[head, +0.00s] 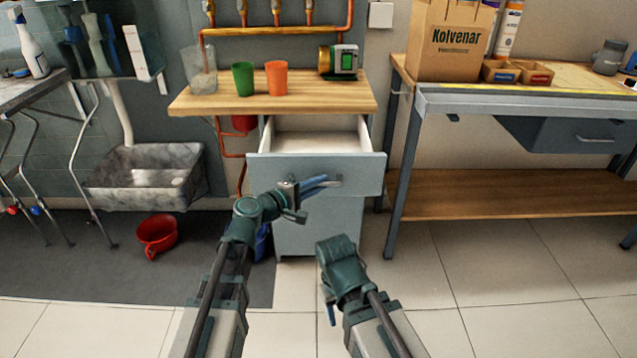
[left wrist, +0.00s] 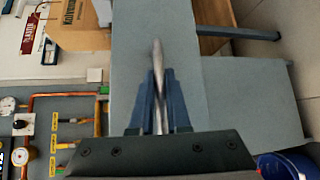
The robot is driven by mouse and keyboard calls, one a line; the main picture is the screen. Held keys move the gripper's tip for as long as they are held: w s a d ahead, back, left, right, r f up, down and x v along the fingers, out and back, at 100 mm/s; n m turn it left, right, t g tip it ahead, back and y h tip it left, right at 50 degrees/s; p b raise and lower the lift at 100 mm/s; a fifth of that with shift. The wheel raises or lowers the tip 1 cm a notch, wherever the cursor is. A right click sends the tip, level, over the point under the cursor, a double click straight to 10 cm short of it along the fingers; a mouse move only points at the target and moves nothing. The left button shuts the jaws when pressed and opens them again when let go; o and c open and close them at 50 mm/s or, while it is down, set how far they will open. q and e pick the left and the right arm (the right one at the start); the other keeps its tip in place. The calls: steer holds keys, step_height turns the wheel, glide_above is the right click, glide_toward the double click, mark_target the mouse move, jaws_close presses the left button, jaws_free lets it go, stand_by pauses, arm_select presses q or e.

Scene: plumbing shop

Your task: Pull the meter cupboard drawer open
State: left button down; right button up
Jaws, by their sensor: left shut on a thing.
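The meter cupboard (head: 318,228) is grey-blue with a wooden top (head: 300,103). Its drawer (head: 360,173) stands open, with the empty-looking pale inside showing above the front. My left gripper (head: 325,183) is at the drawer front, its blue fingers shut on the bar handle (head: 338,182). In the left wrist view the metal handle (left wrist: 157,60) runs between the closed fingers (left wrist: 158,105), against the grey drawer front (left wrist: 185,60). My right gripper (head: 330,314) hangs low in front of the cupboard, apart from it; its fingers are mostly hidden, so its opening cannot be told.
A clear cup (head: 202,75), a green cup (head: 243,79), an orange cup (head: 277,78) and a meter (head: 338,61) stand on the cupboard top. A workbench (head: 520,103) is at right.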

arm_select(q)
steer(key=c, duration=0.9)
jaws_free()
